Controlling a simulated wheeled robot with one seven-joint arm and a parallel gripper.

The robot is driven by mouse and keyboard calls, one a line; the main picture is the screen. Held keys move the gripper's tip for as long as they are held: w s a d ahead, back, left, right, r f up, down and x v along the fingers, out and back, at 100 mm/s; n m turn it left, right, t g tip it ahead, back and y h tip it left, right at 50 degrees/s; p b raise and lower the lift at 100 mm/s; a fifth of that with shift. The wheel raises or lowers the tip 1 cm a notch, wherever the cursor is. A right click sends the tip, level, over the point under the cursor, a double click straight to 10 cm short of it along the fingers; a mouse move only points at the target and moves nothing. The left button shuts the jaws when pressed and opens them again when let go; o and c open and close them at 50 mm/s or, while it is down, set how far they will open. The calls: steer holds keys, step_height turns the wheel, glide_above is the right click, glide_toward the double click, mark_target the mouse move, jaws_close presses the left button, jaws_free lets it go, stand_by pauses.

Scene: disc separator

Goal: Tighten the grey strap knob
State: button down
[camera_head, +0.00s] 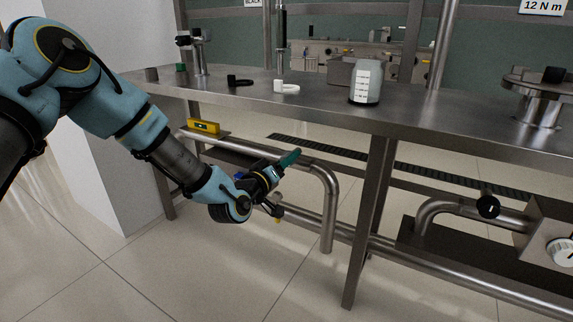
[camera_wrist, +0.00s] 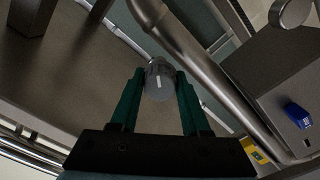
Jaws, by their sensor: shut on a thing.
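The grey strap knob (camera_wrist: 158,80) shows in the wrist view as a round grey knob with a short white mark on its face. My gripper (camera_wrist: 159,88) is shut on it, with one green finger on each side. Behind the knob runs a thick steel pipe (camera_wrist: 190,50). In the head view my gripper (camera_head: 289,158) is below the bench top, beside the bent pipe (camera_head: 327,190). The knob is hidden there by my gripper and wrist.
A blue knob (camera_wrist: 297,115) on a grey box and a yellow level (camera_wrist: 255,152) are to the right in the wrist view. The steel bench top (camera_head: 430,122) is above my gripper, and a bench leg (camera_head: 369,220) stands to its right. Open floor lies in front.

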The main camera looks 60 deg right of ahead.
steer(key=m+b, duration=0.1)
steer(key=m, duration=0.1)
steer(key=m+b, duration=0.1)
steer(key=m, duration=0.2)
steer(key=shift+f+m+b, duration=0.2)
steer(key=shift+m+b, duration=0.1)
steer(key=shift+b, duration=0.05)
steer(key=shift+m+b, duration=1.2)
steer(key=shift+m, duration=1)
steer(key=shift+r, duration=0.1)
steer(key=shift+c, duration=1.9)
jaws_free()
steer(key=a+p, duration=0.1)
steer(key=a, duration=0.9)
steer(key=shift+a, duration=0.4)
